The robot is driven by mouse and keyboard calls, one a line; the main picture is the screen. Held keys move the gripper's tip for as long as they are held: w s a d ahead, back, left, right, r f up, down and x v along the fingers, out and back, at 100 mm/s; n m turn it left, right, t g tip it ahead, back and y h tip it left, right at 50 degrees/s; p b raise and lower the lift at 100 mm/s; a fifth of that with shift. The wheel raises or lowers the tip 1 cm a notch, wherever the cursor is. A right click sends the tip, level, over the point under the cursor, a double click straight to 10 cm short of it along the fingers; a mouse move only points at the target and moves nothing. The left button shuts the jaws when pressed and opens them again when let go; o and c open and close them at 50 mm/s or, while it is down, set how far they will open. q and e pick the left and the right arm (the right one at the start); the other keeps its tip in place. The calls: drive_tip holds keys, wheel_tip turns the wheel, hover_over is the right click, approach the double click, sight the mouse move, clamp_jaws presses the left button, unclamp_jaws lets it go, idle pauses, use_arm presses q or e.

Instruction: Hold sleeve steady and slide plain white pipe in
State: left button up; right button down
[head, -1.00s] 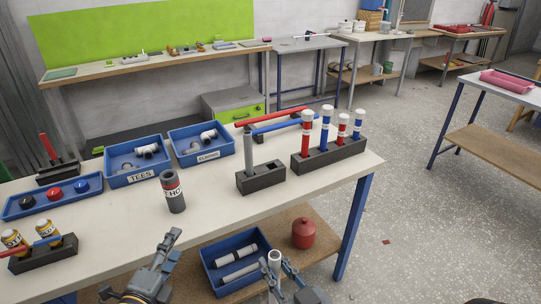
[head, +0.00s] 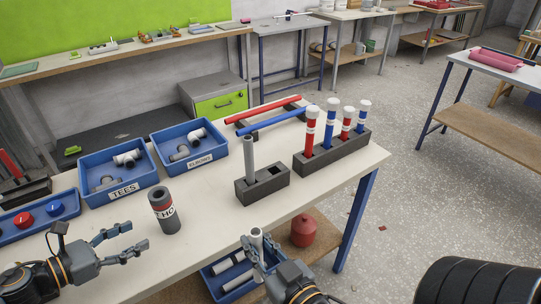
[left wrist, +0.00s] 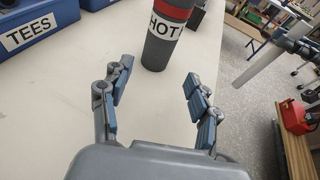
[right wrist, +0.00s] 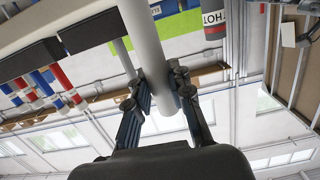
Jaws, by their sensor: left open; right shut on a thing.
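The sleeve (head: 165,214), a dark grey cylinder with a red band and a HOT label, stands upright on the bench. It also shows in the left wrist view (left wrist: 166,45). My left gripper (head: 143,237) is open and empty just in front of it, fingers pointing toward it and apart from it. My right gripper (right wrist: 163,88) is shut on the plain white pipe (right wrist: 142,38). In the head view, the pipe's upper end (head: 256,234) shows at the bench's front edge, to the right of the sleeve; its lower part is hidden.
A dark block (head: 263,187) holding a grey pipe stands behind right of the sleeve. Another block (head: 335,155) holds red and blue pipes. The TEES bin (head: 115,195) is to the left. A lower shelf bears a red container (head: 304,231). Bench around the sleeve is clear.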

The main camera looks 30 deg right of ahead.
sight(165, 222)
use_arm(q)
drive_tip(key=b+x, duration=0.2)
drive_tip(key=x, duration=0.7)
drive_tip(key=shift+w+d+f+b, duration=0.15)
drive_tip(key=shift+w+f+b, duration=0.1)
drive_tip(key=shift+b, duration=0.1)
drive_tip(key=shift+c, duration=0.6)
drive_tip(key=c, duration=0.9)
